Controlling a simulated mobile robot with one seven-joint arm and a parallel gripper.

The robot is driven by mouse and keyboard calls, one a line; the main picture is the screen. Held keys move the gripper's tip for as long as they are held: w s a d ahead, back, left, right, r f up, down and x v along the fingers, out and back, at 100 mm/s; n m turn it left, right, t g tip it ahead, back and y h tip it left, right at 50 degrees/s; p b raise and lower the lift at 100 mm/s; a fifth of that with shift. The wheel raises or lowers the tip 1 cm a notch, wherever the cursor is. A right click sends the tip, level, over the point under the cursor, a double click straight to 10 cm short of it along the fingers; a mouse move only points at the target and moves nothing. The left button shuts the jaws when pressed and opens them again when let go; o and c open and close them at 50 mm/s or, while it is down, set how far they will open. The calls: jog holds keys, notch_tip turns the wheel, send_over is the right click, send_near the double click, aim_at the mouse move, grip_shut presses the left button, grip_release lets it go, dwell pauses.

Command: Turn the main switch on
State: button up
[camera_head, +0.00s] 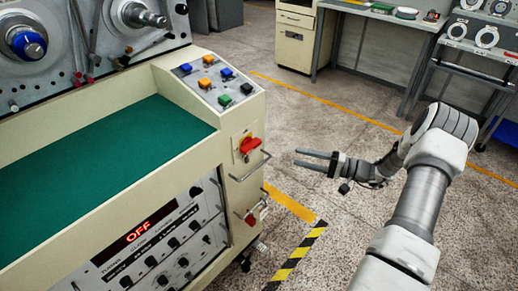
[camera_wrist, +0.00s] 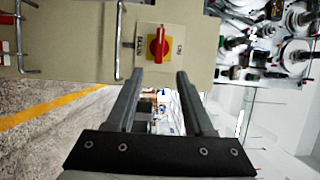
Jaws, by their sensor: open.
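The main switch (camera_head: 249,146) is a red rotary handle on a yellow plate, on the end face of the cream winding machine. It also shows in the wrist view (camera_wrist: 158,46), upright in that picture, just beyond my fingertips. The machine's display (camera_head: 138,231) reads OFF in red. My gripper (camera_head: 297,158) is to the right of the switch in the head view, pointing toward the machine. Its two fingers are apart with nothing between them, and they do not touch the switch. In the wrist view the fingers (camera_wrist: 159,72) frame the space just below the switch.
Metal handles (camera_head: 252,167) stick out from the machine beside and below the switch. A second red knob (camera_head: 251,219) sits lower down. A panel of coloured buttons (camera_head: 212,82) is on top. A grey workbench (camera_head: 385,14) stands at the back right. Open floor surrounds my arm.

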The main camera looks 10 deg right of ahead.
aim_at(255, 147)
jog(key=x, duration=1.4)
jog(key=shift+w+a+b, duration=0.1)
jog(key=shift+a+b, duration=0.2)
jog(key=shift+a, duration=0.1)
grip_shut()
